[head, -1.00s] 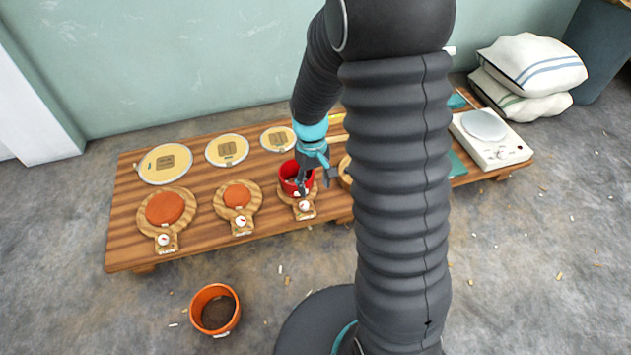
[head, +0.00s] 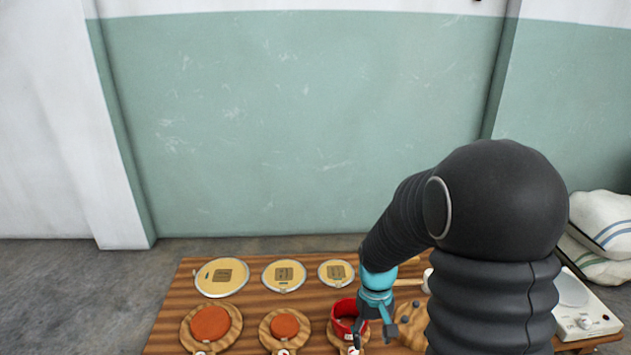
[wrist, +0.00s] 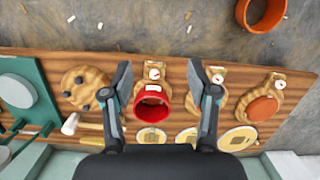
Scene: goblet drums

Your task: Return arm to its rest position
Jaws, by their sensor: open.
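My gripper (wrist: 163,88) is open and empty in the wrist view, its two fingers spread to either side of a red cup-like vessel (wrist: 151,104). In the head view my gripper (head: 376,322) hangs at the end of my arm, just beside the red vessel (head: 344,318), which sits on a round wooden board. The wrist view shows the red vessel below the fingers, with no finger seen touching it. My arm covers part of the table's right side in the head view.
A low wooden table (head: 255,305) holds several yellow discs (head: 222,276), boards with orange pads (head: 211,323), and a white device (head: 585,318). An orange pot (wrist: 262,14) stands on the floor. Striped cushions (head: 603,225) lie at right; a green wall stands behind.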

